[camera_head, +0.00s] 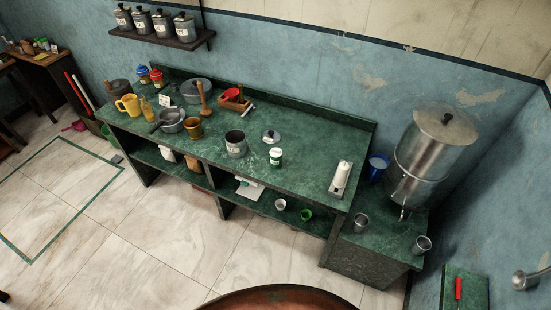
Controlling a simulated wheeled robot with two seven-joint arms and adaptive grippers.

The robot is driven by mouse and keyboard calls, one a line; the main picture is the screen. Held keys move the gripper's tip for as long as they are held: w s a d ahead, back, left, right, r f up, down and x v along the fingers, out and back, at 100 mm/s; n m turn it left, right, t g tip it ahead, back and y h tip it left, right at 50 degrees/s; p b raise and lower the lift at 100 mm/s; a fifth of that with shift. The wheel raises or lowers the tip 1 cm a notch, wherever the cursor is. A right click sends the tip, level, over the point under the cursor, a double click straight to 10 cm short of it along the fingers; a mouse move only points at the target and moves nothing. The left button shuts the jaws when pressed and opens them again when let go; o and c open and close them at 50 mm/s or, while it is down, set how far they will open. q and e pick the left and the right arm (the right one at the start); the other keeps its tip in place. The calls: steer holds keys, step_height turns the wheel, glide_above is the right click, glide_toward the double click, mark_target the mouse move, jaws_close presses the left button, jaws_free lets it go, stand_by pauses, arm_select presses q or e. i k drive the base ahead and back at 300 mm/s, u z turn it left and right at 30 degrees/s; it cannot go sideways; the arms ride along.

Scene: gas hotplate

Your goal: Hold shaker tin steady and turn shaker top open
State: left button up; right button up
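A small shaker tin (276,157) with a white and green body and a pale top stands upright near the front edge of the green counter (305,160). It is too small to tell whether its top is open or shut. Neither of my grippers is in view, and nothing touches the tin.
An open metal pot (236,143) stands left of the tin, and a silver lid (271,136) lies behind it. A white device (340,178) stands at the counter's right end. A large steel urn (433,155) is further right. The counter between tin and device is clear.

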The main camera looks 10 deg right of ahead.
mark_target(274, 153)
steer(key=z, duration=0.05)
steer(key=k, duration=0.55)
steer(key=u, duration=0.1)
steer(key=i, duration=1.4)
steer(key=z, duration=0.65)
